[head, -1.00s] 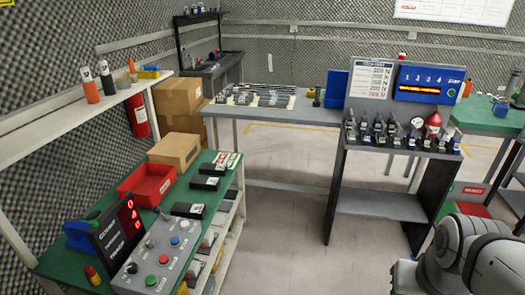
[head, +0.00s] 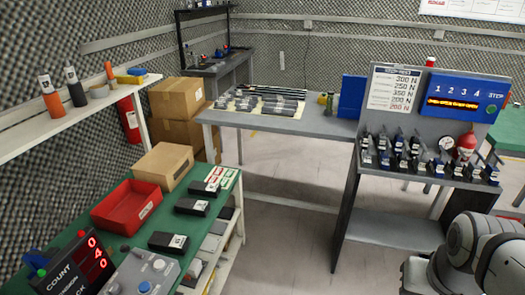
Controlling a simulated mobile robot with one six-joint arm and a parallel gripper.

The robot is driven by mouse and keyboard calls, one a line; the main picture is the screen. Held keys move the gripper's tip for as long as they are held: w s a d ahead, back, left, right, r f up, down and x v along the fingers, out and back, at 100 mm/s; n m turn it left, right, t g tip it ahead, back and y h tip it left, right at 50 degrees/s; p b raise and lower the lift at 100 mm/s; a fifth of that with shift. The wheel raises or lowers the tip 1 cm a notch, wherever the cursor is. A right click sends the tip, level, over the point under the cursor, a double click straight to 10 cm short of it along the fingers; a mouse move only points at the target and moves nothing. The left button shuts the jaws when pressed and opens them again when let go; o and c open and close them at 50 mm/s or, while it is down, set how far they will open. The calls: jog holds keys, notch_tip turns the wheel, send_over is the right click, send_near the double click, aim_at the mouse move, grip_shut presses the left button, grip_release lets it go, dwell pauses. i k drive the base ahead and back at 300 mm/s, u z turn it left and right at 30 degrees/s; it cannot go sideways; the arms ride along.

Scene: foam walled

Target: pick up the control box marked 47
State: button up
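Several black boxes with small white labels lie on the green-topped bench at the left: a far black box (head: 206,189), a middle black box (head: 192,207) and a near black box (head: 169,243). The labels are too small to read, so I cannot tell which box is marked 47. More dark boxes (head: 210,243) sit on the shelf below, partly hidden. My arm's pale links show at the lower right. My gripper is out of the picture.
A red bin (head: 126,207) and a cardboard box (head: 162,166) stand on the green bench (head: 147,220). A count display (head: 80,265) and grey button panel (head: 145,274) are nearest. A grey rack (head: 433,183) stands right. Floor between is clear.

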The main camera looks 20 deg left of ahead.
aim_at(197, 188)
jog(key=z, duration=0.05)
jog(key=i, duration=2.2)
jog(key=u, duration=2.5)
jog(key=i, duration=1)
jog(key=z, duration=0.05)
